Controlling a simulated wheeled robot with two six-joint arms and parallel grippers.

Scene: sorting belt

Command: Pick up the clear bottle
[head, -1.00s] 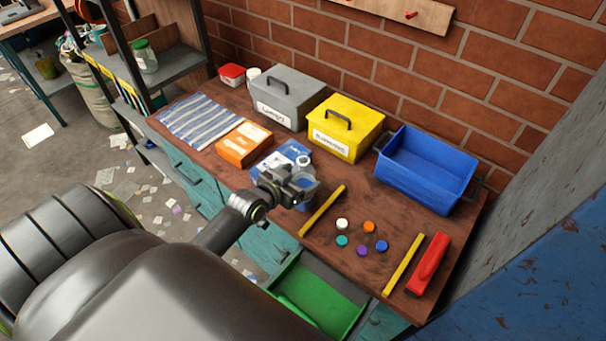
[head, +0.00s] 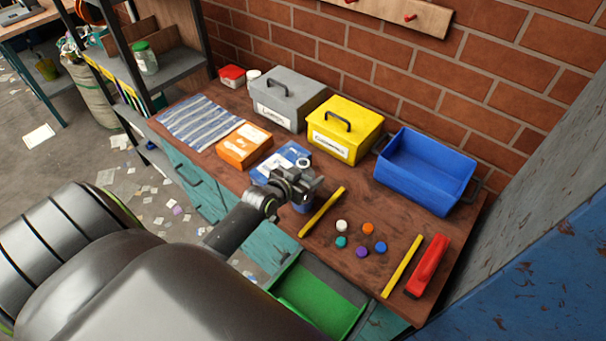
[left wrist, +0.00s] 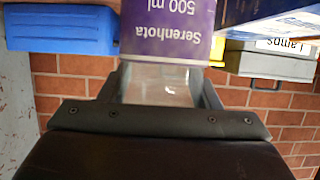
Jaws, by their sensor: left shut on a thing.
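The clear bottle (left wrist: 168,32) fills the top middle of the left wrist view, which is upside down. It has a purple label reading "Serenhota 500 ml" and a see-through part between my fingers. In the head view its white cap (head: 303,163) shows above my left gripper (head: 308,186), and a bit of its label shows below; the rest is hidden. My left gripper (left wrist: 163,88) is shut on the bottle, one finger on each side. I cannot tell whether the bottle stands on the bench or is just off it. My right gripper is not in view.
A blue-and-white box (head: 277,165) stands close behind the bottle. Grey (head: 287,98) and yellow (head: 344,130) lidded boxes and an open blue bin (head: 425,195) line the wall. Yellow strips (head: 322,212) flank several coloured caps. An open green drawer (head: 318,297) lies in front.

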